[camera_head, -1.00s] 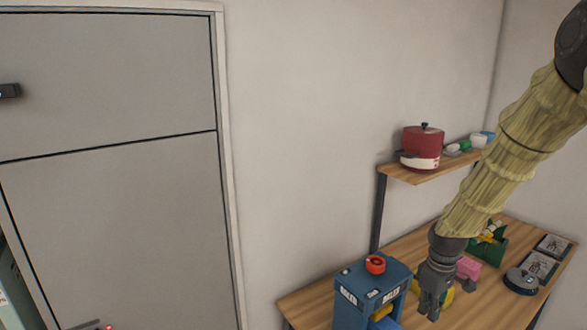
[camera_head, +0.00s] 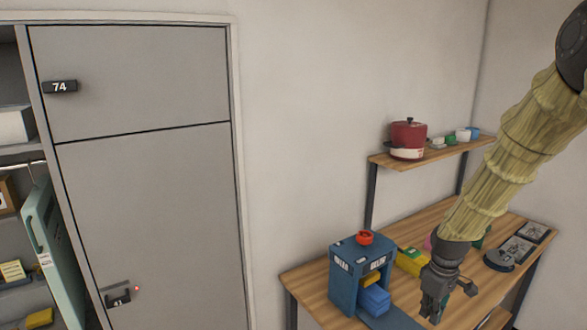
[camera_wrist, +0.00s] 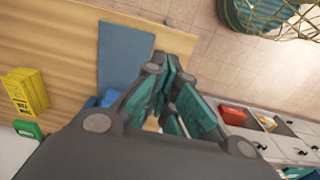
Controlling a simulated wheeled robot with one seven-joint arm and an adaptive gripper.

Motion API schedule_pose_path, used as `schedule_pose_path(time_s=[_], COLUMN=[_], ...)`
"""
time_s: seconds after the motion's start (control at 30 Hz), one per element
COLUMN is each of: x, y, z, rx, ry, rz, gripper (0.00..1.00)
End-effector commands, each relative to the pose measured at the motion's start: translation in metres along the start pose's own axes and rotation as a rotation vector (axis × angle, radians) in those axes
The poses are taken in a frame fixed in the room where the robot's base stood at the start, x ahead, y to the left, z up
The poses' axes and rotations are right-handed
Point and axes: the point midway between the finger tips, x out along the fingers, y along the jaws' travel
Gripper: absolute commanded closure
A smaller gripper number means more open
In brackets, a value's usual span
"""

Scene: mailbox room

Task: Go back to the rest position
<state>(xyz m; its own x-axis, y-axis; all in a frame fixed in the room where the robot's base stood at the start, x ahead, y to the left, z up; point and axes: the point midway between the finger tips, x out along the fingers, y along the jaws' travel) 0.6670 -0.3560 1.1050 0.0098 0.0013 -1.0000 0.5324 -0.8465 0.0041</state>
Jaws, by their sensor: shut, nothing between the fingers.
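My gripper (camera_head: 433,306) hangs down at the end of my arm in the head view, in front of the wooden table on the right. Its fingers are together and hold nothing. In the wrist view the fingers (camera_wrist: 172,105) show teal pads close together. Below and beyond them are the table edge and the tiled floor.
A blue box-like machine (camera_head: 345,280) with a red button (camera_head: 364,238) stands on the wooden table (camera_head: 310,279), beside a yellow box (camera_head: 411,262). A red pot (camera_head: 408,140) sits on the shelf above. Grey lockers (camera_head: 150,200) and an open teal door (camera_head: 52,250) are at left.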

Motion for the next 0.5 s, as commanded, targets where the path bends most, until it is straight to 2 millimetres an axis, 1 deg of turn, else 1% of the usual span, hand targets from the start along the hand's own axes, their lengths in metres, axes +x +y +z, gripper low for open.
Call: schedule_pose_path(time_s=[0.03, 0.17, 0.27, 0.43, 0.5], x=[0.009, 0.028, 0.045, 0.077, 0.094], y=[-0.006, -0.019, -0.029, -0.048, -0.057], z=[0.001, -0.003, -0.002, 0.008, 0.014], rx=[0.004, 0.013, 0.027, 0.066, 0.087], ry=[-0.005, -0.002, -0.001, 0.001, 0.001], rz=[-0.004, -0.006, -0.008, -0.010, -0.013], gripper=[1.00, 1.00, 1.00, 1.00, 1.00])
